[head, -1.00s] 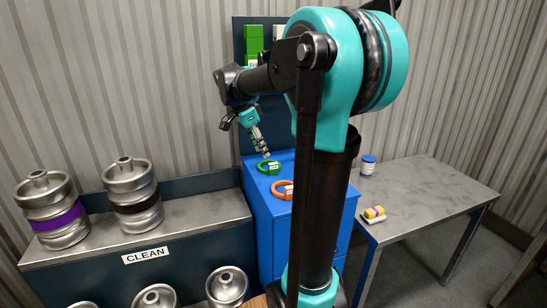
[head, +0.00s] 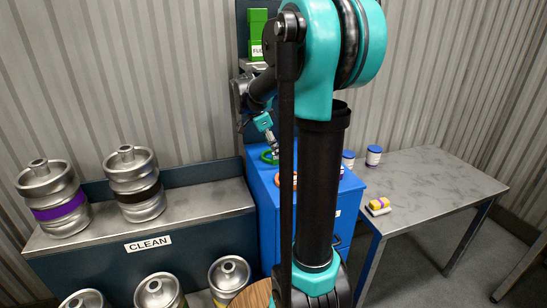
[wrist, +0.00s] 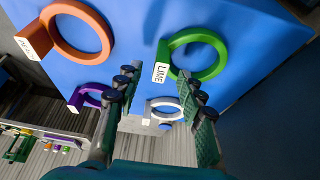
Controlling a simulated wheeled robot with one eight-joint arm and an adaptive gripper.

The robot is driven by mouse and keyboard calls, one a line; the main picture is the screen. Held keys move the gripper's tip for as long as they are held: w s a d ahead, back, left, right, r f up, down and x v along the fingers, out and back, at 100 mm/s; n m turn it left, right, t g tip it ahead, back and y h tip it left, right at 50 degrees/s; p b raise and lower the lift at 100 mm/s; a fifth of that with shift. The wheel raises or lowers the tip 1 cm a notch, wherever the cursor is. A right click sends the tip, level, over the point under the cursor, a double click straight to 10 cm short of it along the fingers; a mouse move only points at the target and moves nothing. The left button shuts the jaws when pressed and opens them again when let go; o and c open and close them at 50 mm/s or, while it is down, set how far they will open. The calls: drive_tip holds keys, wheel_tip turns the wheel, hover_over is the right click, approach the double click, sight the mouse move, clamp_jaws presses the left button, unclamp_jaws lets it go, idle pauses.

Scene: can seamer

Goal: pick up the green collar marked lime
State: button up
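The green collar (wrist: 223,62) lies flat on the blue cabinet top, its tag marked LIME, in the upper middle of the wrist view. In the head view the green collar (head: 267,157) is partly hidden behind my arm. My gripper (wrist: 162,82) is open and empty, its two fingers spread apart below the collar in the wrist view. The right finger's tip lies close to the ring's lower edge in the picture; I cannot tell whether they touch. In the head view my gripper (head: 275,151) is at the collar.
An orange collar (wrist: 107,36) lies beside the green one on the blue cabinet (head: 262,205). A purple collar (wrist: 90,92) and a white collar (wrist: 178,105) are lower in the wrist view. Tubs (head: 373,156) stand right of the arm, near a metal table (head: 440,190).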

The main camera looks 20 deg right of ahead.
sight(274, 161)
drive_tip(key=shift+x, duration=1.35)
drive_tip(key=shift+a, duration=0.1)
drive_tip(key=shift+c, duration=0.6)
clamp_jaws()
